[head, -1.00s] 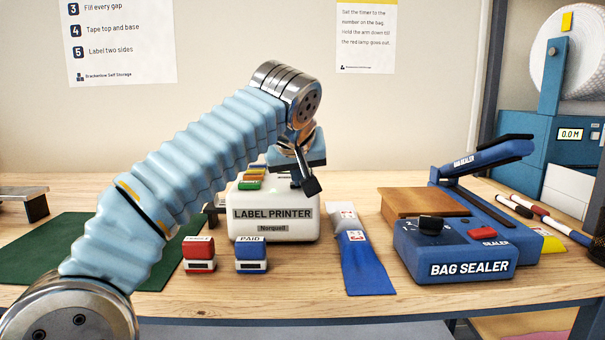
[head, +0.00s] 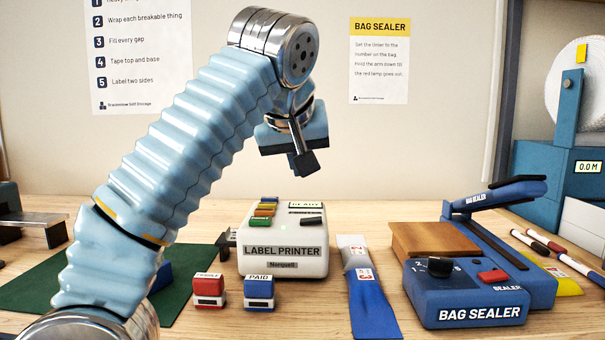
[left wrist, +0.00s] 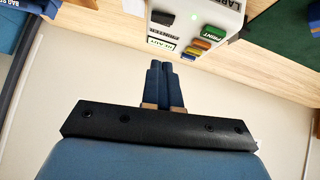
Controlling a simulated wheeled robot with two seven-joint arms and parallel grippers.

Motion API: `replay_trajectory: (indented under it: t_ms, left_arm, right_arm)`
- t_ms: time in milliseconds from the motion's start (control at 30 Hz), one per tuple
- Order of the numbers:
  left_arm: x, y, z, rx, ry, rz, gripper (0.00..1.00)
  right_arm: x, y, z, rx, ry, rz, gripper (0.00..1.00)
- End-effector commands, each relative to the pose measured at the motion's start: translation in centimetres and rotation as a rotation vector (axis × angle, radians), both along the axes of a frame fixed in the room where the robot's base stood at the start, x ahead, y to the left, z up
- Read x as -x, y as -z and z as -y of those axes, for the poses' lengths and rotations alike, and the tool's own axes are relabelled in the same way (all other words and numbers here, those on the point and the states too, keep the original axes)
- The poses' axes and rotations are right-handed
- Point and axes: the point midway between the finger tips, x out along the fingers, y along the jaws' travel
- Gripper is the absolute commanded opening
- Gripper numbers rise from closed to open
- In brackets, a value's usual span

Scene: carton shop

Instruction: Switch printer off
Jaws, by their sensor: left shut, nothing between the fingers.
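The white label printer (head: 284,258) stands on the bench in the middle of the head view. Its top has green, orange and other coloured buttons on the left, a dark key (head: 311,221) on the right and a small display (head: 305,205) at the back. In the left wrist view the printer (left wrist: 222,12) is upside down, with a lit green lamp, and the display (left wrist: 161,43) seems to read READY. My left gripper (head: 308,170) is shut and empty, raised above the printer and clear of it; its closed fingers (left wrist: 162,72) show in the left wrist view. My right gripper is not in view.
A red stamp (head: 209,290) and a blue stamp (head: 259,292) stand in front of the printer. A blue bag (head: 372,305) lies to its right, then the bag sealer (head: 465,305). A green mat (head: 40,285) lies left. The air around my gripper is free.

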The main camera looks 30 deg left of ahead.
Motion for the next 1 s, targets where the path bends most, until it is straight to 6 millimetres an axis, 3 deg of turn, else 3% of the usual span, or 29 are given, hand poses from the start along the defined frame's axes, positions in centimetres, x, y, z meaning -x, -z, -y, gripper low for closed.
replay_trajectory:
  t_ms: [767, 1000]
  left_arm:
    - [-0.5, -0.8, 1.0, 0.002, 0.003, 0.003, 0.00]
    - [-1.7, 0.6, 0.3, -0.001, 0.000, -0.001, 0.00]
  right_arm:
    - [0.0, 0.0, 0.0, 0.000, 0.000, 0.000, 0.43]
    - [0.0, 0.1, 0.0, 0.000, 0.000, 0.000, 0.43]
